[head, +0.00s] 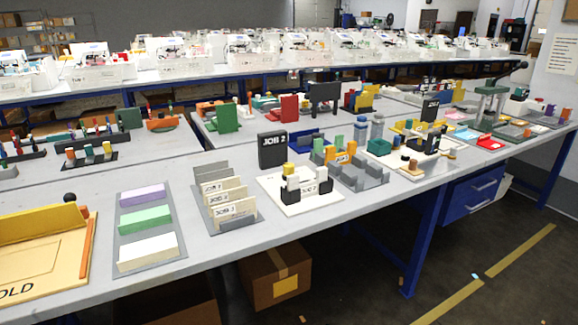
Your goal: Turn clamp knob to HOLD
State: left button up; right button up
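No knob that I can clearly read as the clamp knob shows, and no HOLD mark can be read in full. A small machine with a white base and yellow bars (412,127) stands on the right part of the near table, and a small brown round part (413,165) is at its front. Neither of my grippers is in view.
The grey table (225,262) runs across the view, its front edge clear. On it are a tray of coloured paper stacks (146,217), a JOB card rack (228,205), a white pen stand (299,190) and a black JOB 2 sign (272,150). Floor is open at lower right.

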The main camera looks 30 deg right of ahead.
aim_at(288, 167)
jog(key=z, duration=2.5)
jog(key=i, duration=1.9)
jog(key=u, duration=2.7)
